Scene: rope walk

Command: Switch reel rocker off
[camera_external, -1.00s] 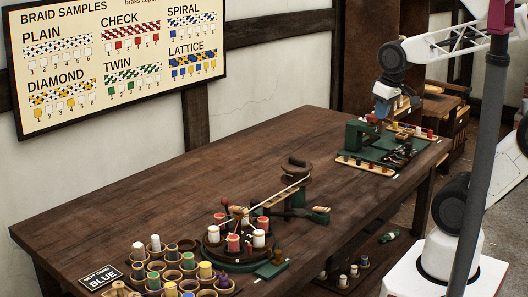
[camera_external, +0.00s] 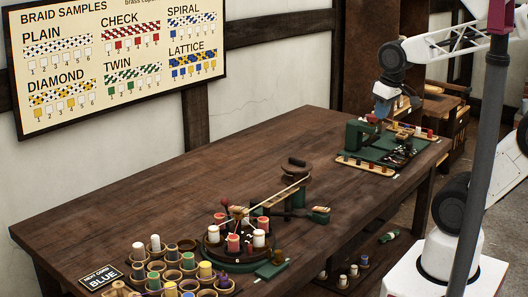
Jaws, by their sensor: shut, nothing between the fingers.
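A green machine (camera_external: 359,134) stands on a green base (camera_external: 375,153) at the far right end of the table, with reels and small dark parts on it. My gripper (camera_external: 383,116) points down just above and behind this machine. It is shut and holds nothing. At this size I cannot make out the reel rocker or which way it is tipped. I cannot tell whether the fingertips touch the machine.
A round braiding stand (camera_external: 222,254) with red and white spools is at the front middle. Spool cups (camera_external: 173,275) and a BLUE card (camera_external: 101,276) are at the front left. A wooden spool strip (camera_external: 366,167) edges the green base. The table's middle (camera_external: 250,165) is bare.

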